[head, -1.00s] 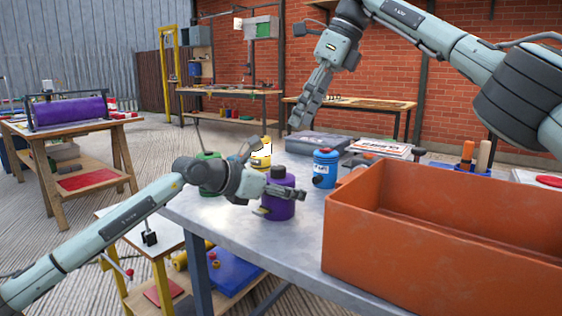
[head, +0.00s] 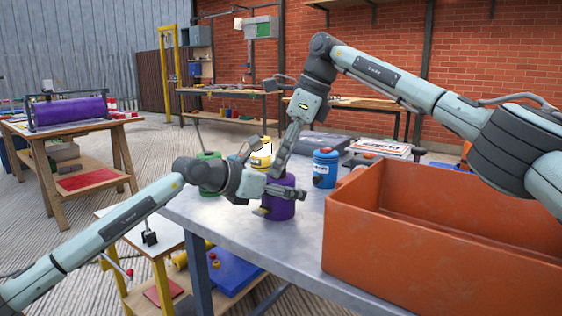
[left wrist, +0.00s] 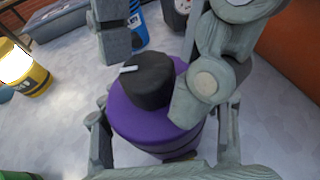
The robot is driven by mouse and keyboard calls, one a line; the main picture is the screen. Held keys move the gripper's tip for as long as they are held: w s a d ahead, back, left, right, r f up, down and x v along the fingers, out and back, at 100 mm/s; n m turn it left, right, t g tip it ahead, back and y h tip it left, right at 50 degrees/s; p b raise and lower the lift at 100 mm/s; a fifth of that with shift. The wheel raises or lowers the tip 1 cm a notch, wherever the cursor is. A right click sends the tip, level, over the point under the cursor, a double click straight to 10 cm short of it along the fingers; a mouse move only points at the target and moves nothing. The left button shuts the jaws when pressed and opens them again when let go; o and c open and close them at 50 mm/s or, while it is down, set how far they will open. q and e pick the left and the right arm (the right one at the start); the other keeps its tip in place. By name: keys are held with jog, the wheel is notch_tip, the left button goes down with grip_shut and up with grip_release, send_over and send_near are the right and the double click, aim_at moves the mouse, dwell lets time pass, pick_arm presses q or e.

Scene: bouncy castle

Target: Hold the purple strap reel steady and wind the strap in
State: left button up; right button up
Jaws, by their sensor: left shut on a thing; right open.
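The purple strap reel (head: 284,208) stands upright on the grey metal table (head: 230,225). My left gripper (head: 284,194) is shut around its body from the left. The left wrist view shows the reel's purple top (left wrist: 135,122) and a black knob (left wrist: 150,80) with a small pale tab. My right gripper (head: 279,174) points down over the reel, open. In the left wrist view its fingers (left wrist: 155,70) stand on either side of the knob; I cannot tell whether they touch it. A small yellowish piece (head: 262,211) sticks out low on the reel's side.
A large orange bin (head: 350,240) stands close on the right. A dark grey case (head: 320,143) lies farther back. The table's front strip is clear.

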jog(key=shift+f, duration=0.15)
grip_shut()
dwell(0.4)
jog(key=shift+m, duration=0.4)
jog(key=m+t, duration=0.1)
jog(key=m, duration=0.2)
jog(key=shift+s+a+m+h, duration=0.1)
jog(key=shift+m+h, duration=0.2)
jog(key=shift+h, duration=0.1)
jog(key=shift+a+m+t+h, duration=0.1)
jog(key=shift+m+t+h, duration=0.25)
jog(key=shift+m, duration=0.75)
jog(key=shift+m+t+h, duration=0.15)
jog(key=shift+m+t, duration=0.4)
jog(key=shift+m, duration=0.55)
